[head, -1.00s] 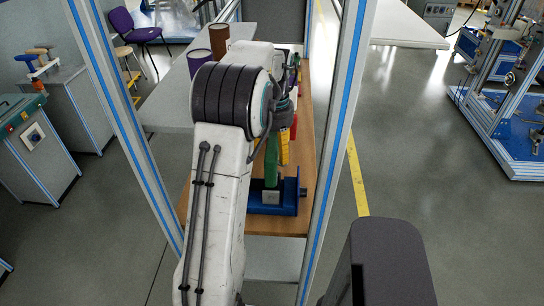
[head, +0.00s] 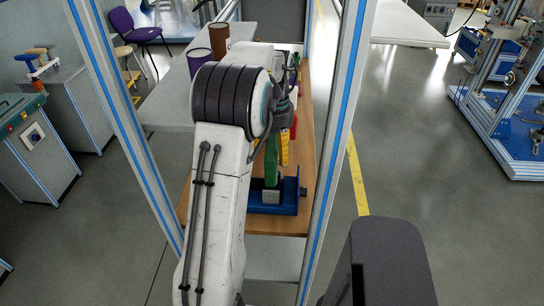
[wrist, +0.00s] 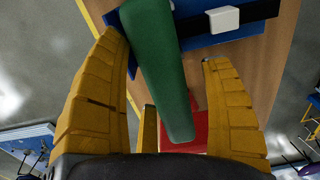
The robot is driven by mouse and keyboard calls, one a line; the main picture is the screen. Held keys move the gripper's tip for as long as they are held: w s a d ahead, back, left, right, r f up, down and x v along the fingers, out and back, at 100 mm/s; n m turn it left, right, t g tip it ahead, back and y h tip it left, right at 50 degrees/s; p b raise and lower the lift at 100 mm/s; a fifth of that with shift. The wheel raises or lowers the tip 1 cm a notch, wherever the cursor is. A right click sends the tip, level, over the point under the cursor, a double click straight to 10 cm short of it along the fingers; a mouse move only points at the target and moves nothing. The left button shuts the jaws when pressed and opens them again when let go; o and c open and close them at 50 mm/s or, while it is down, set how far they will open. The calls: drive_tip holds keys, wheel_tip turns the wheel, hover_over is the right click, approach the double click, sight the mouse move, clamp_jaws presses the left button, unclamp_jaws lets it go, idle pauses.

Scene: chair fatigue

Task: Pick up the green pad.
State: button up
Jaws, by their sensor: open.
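The green pad (wrist: 160,65) is a long, rounded bar in the wrist view. In the head view the green pad (head: 271,163) stands up from a blue fixture (head: 290,208), partly hidden by my arm. A yellow finger of my gripper shows just to its right.
The fixture sits on a narrow wooden shelf (head: 308,150) between blue-striped frame posts (head: 338,130). A red object (wrist: 200,128) lies beyond the pad. Brown (head: 219,40) and purple (head: 199,62) cylinders stand on the grey table at left.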

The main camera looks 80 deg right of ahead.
drive_tip(key=c, duration=1.4)
